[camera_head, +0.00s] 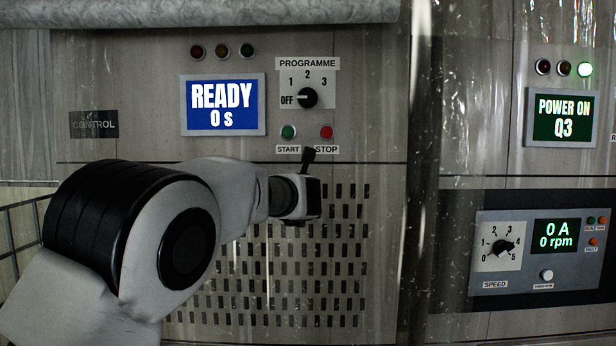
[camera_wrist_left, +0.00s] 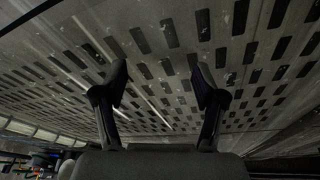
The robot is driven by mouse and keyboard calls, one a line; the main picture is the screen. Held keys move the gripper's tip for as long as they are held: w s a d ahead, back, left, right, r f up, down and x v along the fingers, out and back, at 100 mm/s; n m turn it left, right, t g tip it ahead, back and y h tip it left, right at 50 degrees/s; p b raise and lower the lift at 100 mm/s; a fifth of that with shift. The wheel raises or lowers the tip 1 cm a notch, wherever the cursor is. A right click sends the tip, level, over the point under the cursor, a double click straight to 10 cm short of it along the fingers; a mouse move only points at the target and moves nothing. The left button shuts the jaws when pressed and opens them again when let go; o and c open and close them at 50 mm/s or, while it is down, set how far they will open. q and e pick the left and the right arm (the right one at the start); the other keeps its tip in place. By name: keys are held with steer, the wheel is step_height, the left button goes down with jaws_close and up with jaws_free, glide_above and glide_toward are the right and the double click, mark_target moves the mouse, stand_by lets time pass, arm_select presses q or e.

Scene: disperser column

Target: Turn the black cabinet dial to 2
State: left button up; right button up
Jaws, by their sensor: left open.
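The black programme dial (camera_head: 308,97) is on the grey cabinet front, on a white plate marked OFF, 1, 2 and 3. Its white pointer line points left, at OFF. My left arm comes in from the left, and my left gripper (camera_head: 309,156) is below the dial, apart from it, near the START and STOP labels. In the left wrist view the two fingers of my left gripper (camera_wrist_left: 160,82) are spread with nothing between them, in front of the slotted panel (camera_wrist_left: 160,38). My right gripper is not in view.
A green button (camera_head: 289,132) and a red button (camera_head: 327,132) sit just under the dial. A blue screen (camera_head: 223,104) left of it reads READY 0 s. A second black dial (camera_head: 503,247), marked SPEED, is on the right-hand panel. Clear strips hang right of the cabinet front.

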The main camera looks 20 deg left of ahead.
mark_target(308, 99)
arm_select(q)
steer(key=s+d+r+n+t+h+p, duration=0.1)
steer(key=s+d+r+n+t, duration=0.15)
steer(key=r, duration=0.95)
steer(key=s+d+r+n+t+p, duration=0.1)
steer(key=s+d+r+n, duration=0.2)
steer(key=r, duration=0.9)
steer(key=shift+n, duration=0.45)
steer(key=p+x, duration=0.1)
steer(key=x, duration=0.2)
steer(key=p+x, duration=0.3)
steer(key=x, duration=0.2)
steer(key=shift+w+f+p, duration=0.35)
steer(key=shift+w+f, duration=0.1)
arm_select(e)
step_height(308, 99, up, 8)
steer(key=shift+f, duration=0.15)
arm_select(q)
steer(key=shift+f, duration=0.1)
steer(key=c, duration=1.1)
